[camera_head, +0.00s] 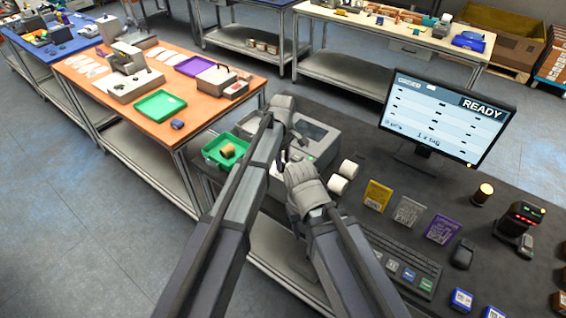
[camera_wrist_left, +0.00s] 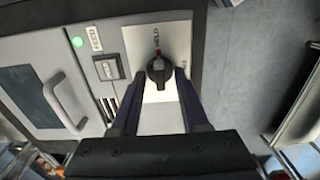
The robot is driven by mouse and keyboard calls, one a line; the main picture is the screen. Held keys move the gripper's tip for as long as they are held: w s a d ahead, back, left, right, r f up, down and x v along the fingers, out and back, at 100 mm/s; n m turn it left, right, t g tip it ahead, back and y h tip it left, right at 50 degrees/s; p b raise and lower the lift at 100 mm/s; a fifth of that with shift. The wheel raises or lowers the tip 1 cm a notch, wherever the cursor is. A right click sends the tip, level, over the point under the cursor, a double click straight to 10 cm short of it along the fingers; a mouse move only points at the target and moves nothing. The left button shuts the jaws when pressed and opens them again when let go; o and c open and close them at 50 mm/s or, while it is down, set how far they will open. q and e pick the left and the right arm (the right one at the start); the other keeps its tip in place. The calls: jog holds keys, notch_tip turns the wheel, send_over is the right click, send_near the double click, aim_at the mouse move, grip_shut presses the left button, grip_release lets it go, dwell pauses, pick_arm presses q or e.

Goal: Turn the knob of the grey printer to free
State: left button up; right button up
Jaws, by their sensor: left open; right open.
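The grey printer (camera_head: 318,138) stands at the left end of the dark desk, partly hidden behind my arms. In the left wrist view its side face (camera_wrist_left: 30,60) shows a handle, a green light and a switch.
A green tray (camera_head: 212,158) with a tan roll lies left of the printer. A monitor (camera_head: 447,112) reading READY, coloured packets (camera_head: 408,211), a keyboard (camera_head: 400,262) and a scanner (camera_head: 522,220) occupy the desk. An orange table stands at the left.

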pick_arm(q)
grip_shut()
dwell(0.7)
jog(key=m, duration=0.8)
jog(key=shift+m, duration=0.3)
jog(key=m, duration=0.4)
jog(key=shift+m, duration=0.3)
jog(key=m, duration=0.4)
jog(key=shift+m, duration=0.3)
